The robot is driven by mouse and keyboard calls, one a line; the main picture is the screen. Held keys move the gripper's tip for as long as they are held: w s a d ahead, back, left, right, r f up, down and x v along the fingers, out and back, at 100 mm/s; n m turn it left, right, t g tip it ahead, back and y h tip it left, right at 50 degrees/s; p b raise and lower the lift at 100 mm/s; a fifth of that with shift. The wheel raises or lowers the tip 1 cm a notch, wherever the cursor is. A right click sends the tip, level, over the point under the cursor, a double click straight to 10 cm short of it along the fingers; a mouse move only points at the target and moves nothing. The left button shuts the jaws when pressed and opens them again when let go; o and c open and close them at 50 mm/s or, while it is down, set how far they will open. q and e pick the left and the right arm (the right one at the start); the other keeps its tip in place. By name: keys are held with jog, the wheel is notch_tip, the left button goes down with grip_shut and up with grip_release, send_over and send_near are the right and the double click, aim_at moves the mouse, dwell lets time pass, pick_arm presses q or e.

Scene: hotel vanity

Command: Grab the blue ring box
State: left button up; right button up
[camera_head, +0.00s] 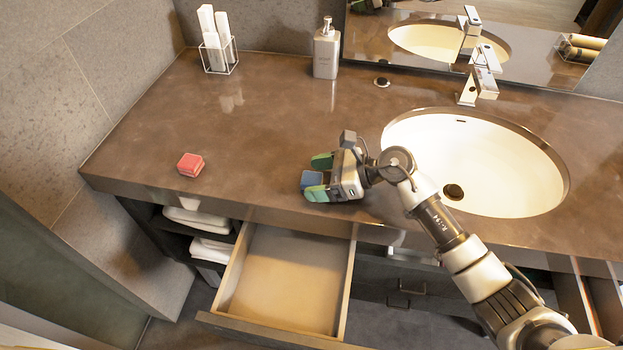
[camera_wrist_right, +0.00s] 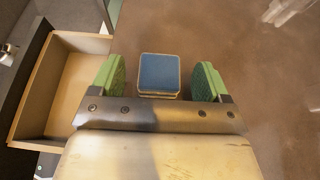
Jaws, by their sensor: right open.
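The blue ring box (camera_head: 312,180) sits on the brown counter, near its front edge and above the open drawer. In the right wrist view the blue ring box (camera_wrist_right: 159,74) lies between the two green fingers, with a gap on each side. My right gripper (camera_head: 317,178) is open around the box, low over the counter; it also shows in the right wrist view (camera_wrist_right: 160,80). Part of the box is hidden by the near finger in the head view. My left gripper is not in view.
A red box (camera_head: 190,164) sits on the counter at left. An open, empty drawer (camera_head: 283,280) juts out below the front edge. A soap dispenser (camera_head: 326,50) and a wire holder (camera_head: 218,55) stand at the back. The sink (camera_head: 480,160) is at right.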

jog(key=shift+d, duration=0.1)
jog(key=shift+c, duration=0.9)
jog(key=c, duration=0.8)
jog(key=shift+r, duration=0.15)
